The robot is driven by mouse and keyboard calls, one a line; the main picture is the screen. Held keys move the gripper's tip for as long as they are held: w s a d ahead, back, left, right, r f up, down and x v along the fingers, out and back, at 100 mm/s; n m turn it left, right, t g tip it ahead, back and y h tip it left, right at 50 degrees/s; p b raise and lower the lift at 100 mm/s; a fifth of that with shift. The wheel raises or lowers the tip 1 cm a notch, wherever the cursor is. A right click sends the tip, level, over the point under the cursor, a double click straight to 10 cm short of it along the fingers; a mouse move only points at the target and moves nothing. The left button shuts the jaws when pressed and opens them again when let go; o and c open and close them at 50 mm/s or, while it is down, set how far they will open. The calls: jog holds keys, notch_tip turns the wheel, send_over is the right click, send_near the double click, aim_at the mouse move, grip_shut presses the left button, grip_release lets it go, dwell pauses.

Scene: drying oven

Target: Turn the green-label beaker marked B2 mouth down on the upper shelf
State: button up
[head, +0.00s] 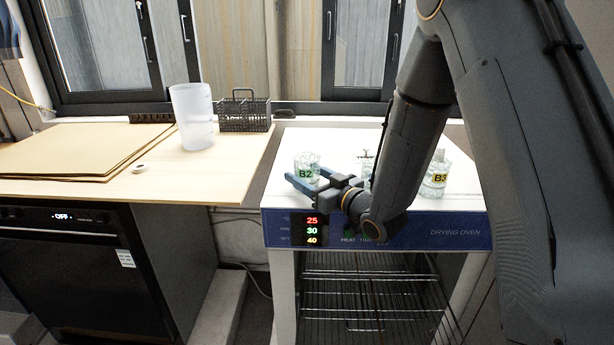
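The beaker B2 (307,162) is clear glass with a green label. It stands upright, mouth up, near the left of the white oven top. My gripper (305,178) reaches in from the right, low beside it. Its two blue-grey fingers are spread apart, the nearer one crossing in front of the beaker's lower part. I cannot tell whether they touch the glass. The drying oven (460,232) is open below its blue panel. Wire shelves (345,283) show inside; the upper shelf is partly hidden under the panel.
A yellow-label beaker B3 (437,180) stands at the oven top's right. Another glass vessel (366,160) stands between, partly hidden by my arm. On the wooden counter (235,160) are a white plastic beaker (193,115) and a dark wire basket (244,112). My arm covers the right side.

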jog(key=c, duration=0.7)
jog(key=shift+r, duration=0.15)
